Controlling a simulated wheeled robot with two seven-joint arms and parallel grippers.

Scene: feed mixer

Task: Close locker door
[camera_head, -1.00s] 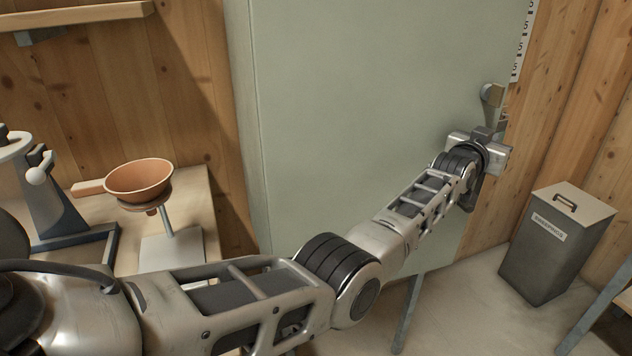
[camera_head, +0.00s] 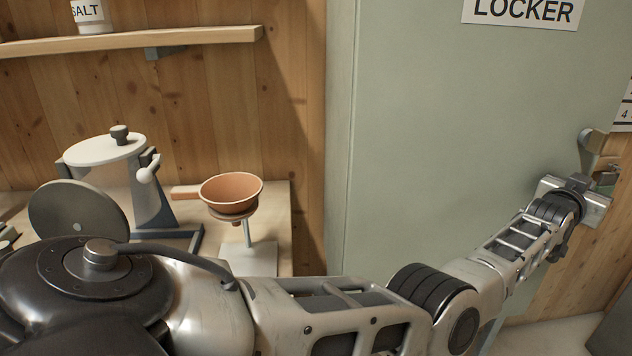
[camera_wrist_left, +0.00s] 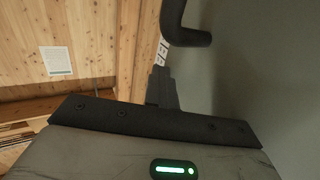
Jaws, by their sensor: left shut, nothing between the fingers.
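The locker door (camera_head: 470,130) is a tall pale green panel with a LOCKER label (camera_head: 524,10). A handle (camera_head: 592,142) sits near its right edge. My left gripper (camera_head: 607,170) is just below the handle in the head view, near that edge; I cannot tell if they touch. In the left wrist view the shut, empty gripper (camera_wrist_left: 162,85) points along the green panel (camera_wrist_left: 260,70). A dark bent bar (camera_wrist_left: 188,30) is just beyond the fingertips. Any gap at the door's edge is hard to judge. My right gripper is not in view.
At the left, a wooden table (camera_head: 278,215) holds a grey and white machine (camera_head: 105,150) and an orange-brown pan (camera_head: 232,190) on a scale-like stand. A wooden shelf (camera_head: 190,36) with a salt jar (camera_head: 90,14) is above. A wooden wall stands behind.

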